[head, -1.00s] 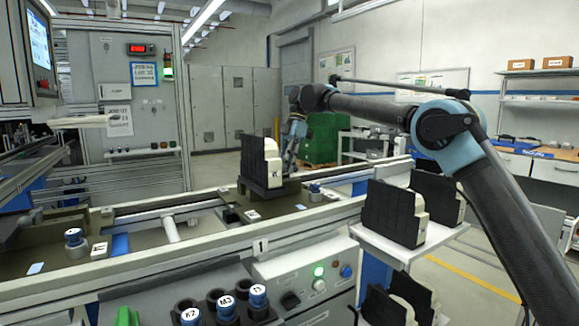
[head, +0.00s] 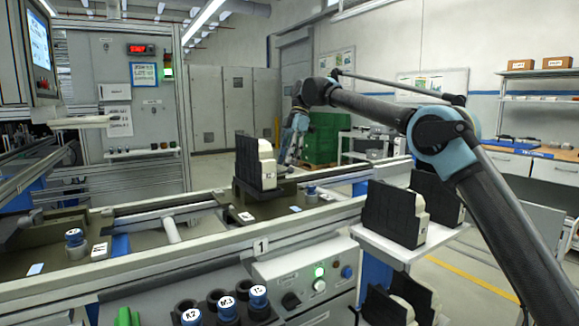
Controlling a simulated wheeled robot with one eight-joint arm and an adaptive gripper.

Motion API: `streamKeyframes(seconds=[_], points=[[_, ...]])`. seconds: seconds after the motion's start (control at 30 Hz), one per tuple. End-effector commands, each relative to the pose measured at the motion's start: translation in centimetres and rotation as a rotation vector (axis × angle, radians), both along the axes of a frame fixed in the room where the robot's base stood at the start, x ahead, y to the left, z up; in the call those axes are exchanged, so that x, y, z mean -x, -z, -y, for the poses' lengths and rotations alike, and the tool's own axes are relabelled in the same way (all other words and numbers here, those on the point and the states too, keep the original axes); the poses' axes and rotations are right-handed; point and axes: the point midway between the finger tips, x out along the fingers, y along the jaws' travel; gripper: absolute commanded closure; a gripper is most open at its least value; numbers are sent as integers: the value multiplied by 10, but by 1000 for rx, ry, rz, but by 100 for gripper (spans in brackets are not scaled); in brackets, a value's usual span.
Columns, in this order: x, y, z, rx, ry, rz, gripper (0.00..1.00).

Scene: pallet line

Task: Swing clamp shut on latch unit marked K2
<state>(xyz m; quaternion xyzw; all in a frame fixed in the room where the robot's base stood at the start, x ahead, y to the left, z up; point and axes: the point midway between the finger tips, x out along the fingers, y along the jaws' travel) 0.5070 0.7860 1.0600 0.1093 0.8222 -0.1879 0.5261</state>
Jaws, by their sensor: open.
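A black and cream unit (head: 245,163) stands upright on a dark pallet (head: 228,209) on the line, at the middle of the head view. It has a small white label on its cream side, too small to read surely. My gripper (head: 287,160) hangs just behind and to the right of the unit, with its fingers pointing down. It is open, and its fingertips are close to the unit's far side. I cannot tell whether they touch anything. The clamp cannot be made out clearly.
A blue-and-white knob (head: 311,191) stands right of the unit. More black and cream units (head: 393,215) stand on a white shelf at the right. A control box (head: 305,275) with a green light is in front. Another pallet with a blue-capped part (head: 75,240) is at left.

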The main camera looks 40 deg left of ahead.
Motion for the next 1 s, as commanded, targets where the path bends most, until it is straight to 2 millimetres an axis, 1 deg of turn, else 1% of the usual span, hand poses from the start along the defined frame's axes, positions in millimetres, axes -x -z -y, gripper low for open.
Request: streamKeyframes(seconds=[0.2, 0.4, 0.6, 1.0], points=[[-13, -24, -1, 0, 1, 0, 59], [-20, -37, -1, 0, 1, 0, 59], [-23, -42, -1, 0, 1, 0, 59], [-23, -43, -1, 0, 1, 0, 59]])
